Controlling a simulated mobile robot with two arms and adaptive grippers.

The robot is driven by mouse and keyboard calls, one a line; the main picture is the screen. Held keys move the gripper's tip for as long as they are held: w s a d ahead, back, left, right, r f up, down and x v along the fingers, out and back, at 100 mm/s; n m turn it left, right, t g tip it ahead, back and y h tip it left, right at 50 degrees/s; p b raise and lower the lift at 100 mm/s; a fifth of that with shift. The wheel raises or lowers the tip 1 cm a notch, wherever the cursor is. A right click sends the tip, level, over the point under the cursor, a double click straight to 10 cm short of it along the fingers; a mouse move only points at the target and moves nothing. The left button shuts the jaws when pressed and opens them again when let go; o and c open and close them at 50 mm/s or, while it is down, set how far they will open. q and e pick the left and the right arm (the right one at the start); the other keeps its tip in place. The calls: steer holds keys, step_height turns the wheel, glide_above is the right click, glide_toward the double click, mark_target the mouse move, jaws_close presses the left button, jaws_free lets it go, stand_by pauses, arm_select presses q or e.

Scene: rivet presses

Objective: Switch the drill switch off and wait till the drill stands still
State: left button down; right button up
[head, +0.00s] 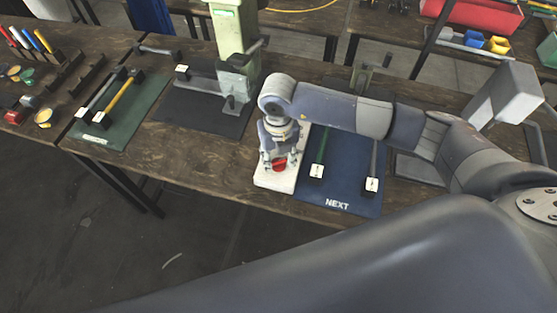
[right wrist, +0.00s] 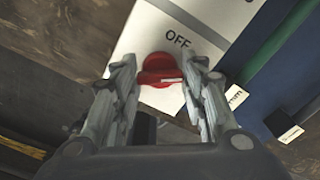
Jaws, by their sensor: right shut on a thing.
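The drill switch is a white plate (head: 262,181) at the front edge of the bench, with a red knob (head: 279,164) on it. My right gripper (head: 274,158) reaches down over the plate and is shut on the red knob (right wrist: 159,88), one finger on each side. I cannot tell from these frames whether the drill turns. My left gripper is not in view.
A blue NEXT mat (head: 338,204) with long-handled tools lies right of the switch. A green press (head: 232,35) stands on a black mat (head: 196,118) behind left. A green mat (head: 117,140) with tools lies farther left. A grey machine (head: 512,92) stands at the right.

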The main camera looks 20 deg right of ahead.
mark_target(279, 160)
steer(key=n+b, duration=0.4)
steer(key=b, duration=0.1)
steer(key=n+b, duration=0.4)
steer(key=b, duration=0.1)
steer(key=shift+f+n, duration=0.2)
steer(key=shift+n, duration=0.2)
steer(key=shift+r+n+b, duration=0.2)
steer(key=shift+n+b, duration=1.05)
steer(key=shift+n, duration=0.05)
steer(key=o, duration=1.1)
steer(key=shift+c, duration=0.2)
step_height(279, 160, up, 12)
